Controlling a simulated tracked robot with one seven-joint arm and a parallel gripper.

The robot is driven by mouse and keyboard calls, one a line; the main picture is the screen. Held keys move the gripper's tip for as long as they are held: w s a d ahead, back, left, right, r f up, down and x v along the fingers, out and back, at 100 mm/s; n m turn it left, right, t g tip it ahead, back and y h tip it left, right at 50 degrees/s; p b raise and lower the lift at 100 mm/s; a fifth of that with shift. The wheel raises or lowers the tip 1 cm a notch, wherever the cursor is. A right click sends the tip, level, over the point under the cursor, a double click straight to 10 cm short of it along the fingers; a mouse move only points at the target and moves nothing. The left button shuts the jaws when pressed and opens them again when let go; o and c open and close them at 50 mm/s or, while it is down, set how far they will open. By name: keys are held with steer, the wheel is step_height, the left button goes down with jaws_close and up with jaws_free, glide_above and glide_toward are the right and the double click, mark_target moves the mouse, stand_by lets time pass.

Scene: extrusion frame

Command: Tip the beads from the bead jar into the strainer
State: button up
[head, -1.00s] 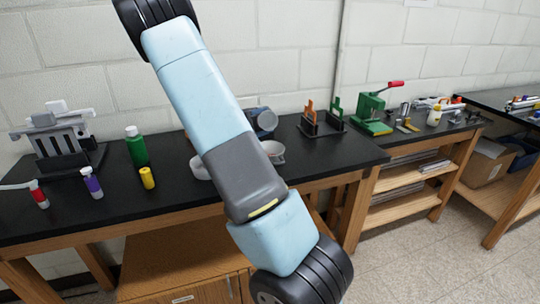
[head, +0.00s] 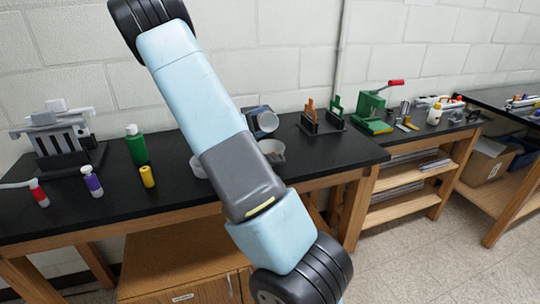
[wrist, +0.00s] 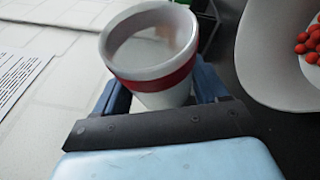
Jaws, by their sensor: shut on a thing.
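My gripper (wrist: 158,88) is shut on the bead jar (wrist: 150,45), a pale cup-like jar with a dark red band, in the wrist view. The jar's mouth shows and I see no beads in it. In the head view the jar (head: 267,121) is tilted above the bench, partly behind my arm. A white bowl-shaped vessel, seemingly the strainer (wrist: 262,55), is at the right of the wrist view, apart from the jar. Red beads (wrist: 312,42) lie in it. In the head view the strainer (head: 279,156) stands below the jar, partly hidden by my arm.
Another white dish (head: 197,166) is partly hidden left of my arm. A green bottle (head: 136,146), a yellow bottle (head: 147,177) and a purple bottle (head: 92,182) stand farther left. A black rack (head: 321,124) and a green press (head: 371,110) stand to the right.

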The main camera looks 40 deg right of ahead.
mark_target(265, 112)
steer(key=shift+s+a+r+m+h, duration=0.3)
steer(key=shift+s+r+m, duration=0.15)
steer(key=shift+m, duration=0.25)
steer(key=shift+s+a+r+m+h+p, duration=0.1)
steer(key=shift+s+r+m+h+p, duration=0.1)
steer(key=shift+r+m+h+p, duration=0.55)
stand_by(0.5)
steer(key=shift+s+a+r+m+g+h+p, duration=0.15)
steer(key=shift+s+r+m+g+p, duration=0.25)
steer(key=shift+m, duration=0.7)
steer(key=shift+s+a+r+m+g+h+p, duration=0.15)
steer(key=shift+r+m+g, duration=0.45)
steer(key=shift+m, duration=0.45)
steer(key=shift+s+a+r+m+g+h+p, duration=0.15)
steer(key=shift+s+r+m+g, duration=0.35)
steer(key=shift+m, duration=0.6)
steer(key=shift+s+a+r+m+g+p, duration=0.1)
steer(key=shift+r+m+g+p, duration=0.1)
steer(key=shift+r+m+g, duration=0.3)
steer(key=shift+s+a+r+m+g+p, duration=0.1)
steer(key=shift+r+m+g+p, duration=0.1)
steer(key=shift+r+m, duration=0.35)
steer(key=shift+f, duration=0.15)
stand_by(0.8)
